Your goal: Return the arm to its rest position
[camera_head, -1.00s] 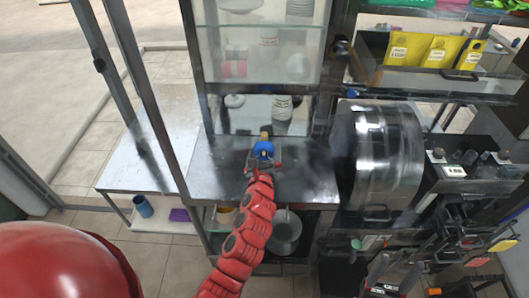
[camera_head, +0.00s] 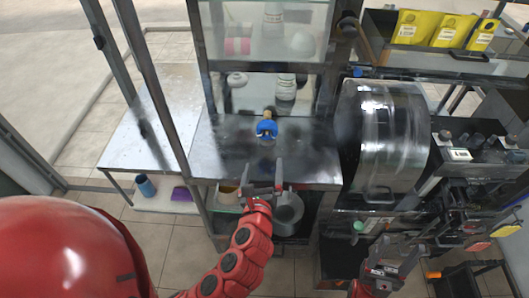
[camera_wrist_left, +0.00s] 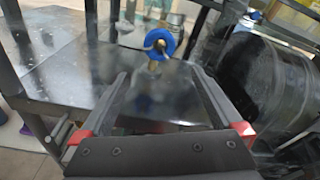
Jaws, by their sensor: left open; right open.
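My left gripper (camera_head: 262,172) is open and empty, just in front of the steel counter's front edge. Its two fingers also stand apart with nothing between them in the left wrist view (camera_wrist_left: 158,80). A blue ring-shaped piece with a brass-coloured part (camera_head: 267,126) is on the counter, beyond the fingertips and apart from them. The same blue piece (camera_wrist_left: 160,41) shows ahead of the fingers in the wrist view. My right gripper (camera_head: 396,258) is open at the lower right, in front of the machine.
The steel counter (camera_head: 220,150) is mostly bare, below a glass-fronted cabinet (camera_head: 265,45). A big metal drum (camera_head: 385,135) stands right of it. A low side table (camera_head: 140,150) is at left. A grey pot (camera_head: 286,215) sits under the counter.

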